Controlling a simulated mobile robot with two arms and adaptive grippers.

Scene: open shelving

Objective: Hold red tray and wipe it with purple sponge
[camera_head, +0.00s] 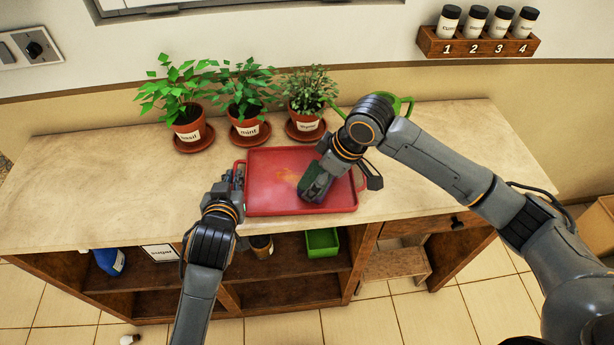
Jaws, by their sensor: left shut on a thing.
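The red tray (270,165) lies on the countertop below the potted plants, with a handle at each short side. A faint orange smear shows on its bare middle. My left gripper (238,186) is shut on the tray's left handle. My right gripper (314,186) is over the right part of the tray, pointing down and close to its surface. Its fingertips are seen from behind, and I cannot tell whether they are open or shut. I cannot make out the purple sponge; the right gripper hides what is beneath it.
Three potted herbs, basil (188,130), mint (248,125) and another (305,120), stand behind the tray. A green object (403,103) is partly hidden behind my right arm. A spice rack (478,45) hangs on the wall. The countertop (95,180) is clear at left.

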